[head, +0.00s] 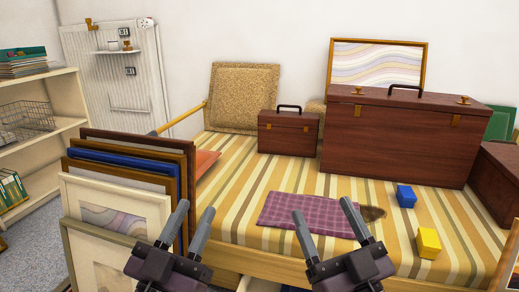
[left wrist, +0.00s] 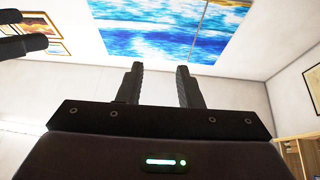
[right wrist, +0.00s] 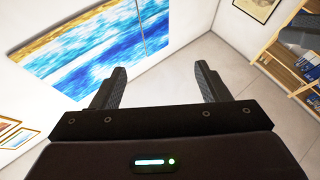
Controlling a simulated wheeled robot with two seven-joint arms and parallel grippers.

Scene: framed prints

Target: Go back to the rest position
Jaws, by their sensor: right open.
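My left gripper (head: 197,206) is raised in front of the framed prints (head: 130,165) at the left end of the bed. Its fingers point up and stand apart, with nothing between them. They also show empty in the left wrist view (left wrist: 158,67), with a narrower gap than the right pair. My right gripper (head: 322,207) is raised in front of the bed, near the purple checked cloth (head: 300,222) in the picture. Its fingers are spread wide and empty, as the right wrist view (right wrist: 161,67) shows too.
The striped bed (head: 240,165) holds a small brown case (head: 288,135), a large brown case (head: 395,140), a blue block (head: 406,196) and a yellow block (head: 428,242). A tan cushion (head: 240,97) leans on the wall. A shelf (head: 55,140) stands left.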

